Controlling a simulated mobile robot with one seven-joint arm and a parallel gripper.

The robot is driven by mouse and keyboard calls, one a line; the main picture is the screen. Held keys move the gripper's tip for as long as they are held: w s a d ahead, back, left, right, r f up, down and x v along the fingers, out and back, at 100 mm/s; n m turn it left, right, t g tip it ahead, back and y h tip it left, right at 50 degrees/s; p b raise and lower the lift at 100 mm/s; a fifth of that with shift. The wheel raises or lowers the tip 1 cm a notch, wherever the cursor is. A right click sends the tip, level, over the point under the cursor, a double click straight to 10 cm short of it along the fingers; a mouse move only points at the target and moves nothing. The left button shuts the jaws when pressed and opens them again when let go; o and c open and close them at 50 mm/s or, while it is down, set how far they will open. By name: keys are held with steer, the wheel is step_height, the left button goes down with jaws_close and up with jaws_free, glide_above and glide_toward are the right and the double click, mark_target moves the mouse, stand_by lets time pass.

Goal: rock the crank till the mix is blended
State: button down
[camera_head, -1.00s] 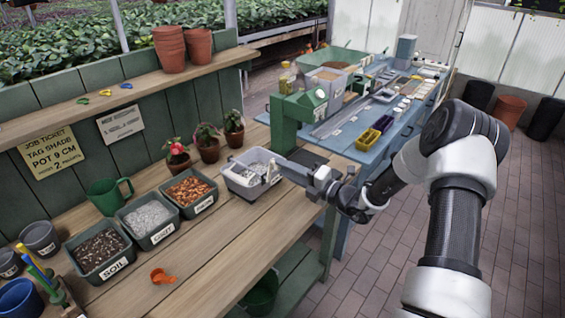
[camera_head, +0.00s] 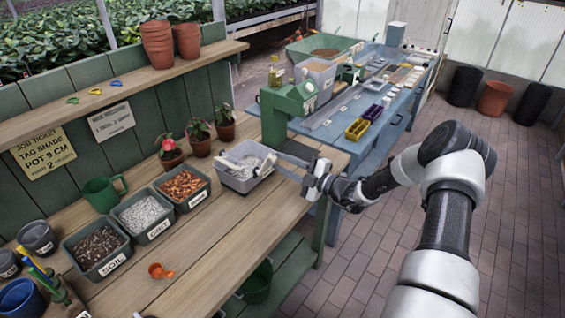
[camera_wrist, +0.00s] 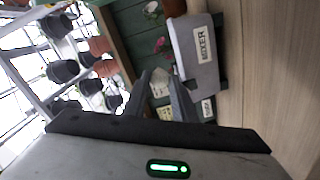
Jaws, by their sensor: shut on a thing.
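The mixer is a pale grey tub (camera_head: 237,181) on the wooden bench, with a light grey mix visible at its top; how blended it is cannot be told. In the wrist view its labelled side (camera_wrist: 196,50) reads MIXER and stands tilted in the picture. My gripper (camera_head: 279,164) reaches in from the right, with its fingers at the tub's right side. It is shut on the crank (camera_head: 263,166), a pale piece at that side, mostly hidden by the fingers. In the wrist view my fingers (camera_wrist: 163,98) are close to the tub.
Soil (camera_head: 99,247), grit (camera_head: 143,213) and another labelled bin (camera_head: 183,187) stand left of the mixer. A green machine (camera_head: 286,112) stands behind my gripper. Potted plants (camera_head: 198,137) line the back. The bench's front right is clear.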

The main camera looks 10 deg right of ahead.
stand_by(0.4)
steer(key=c, duration=1.5)
jaws_free()
steer(key=shift+o, duration=0.2)
steer(key=b+v, duration=0.1)
steer(key=v, duration=1.6)
steer(key=shift+d, duration=0.2)
steer(key=shift+s, duration=0.15)
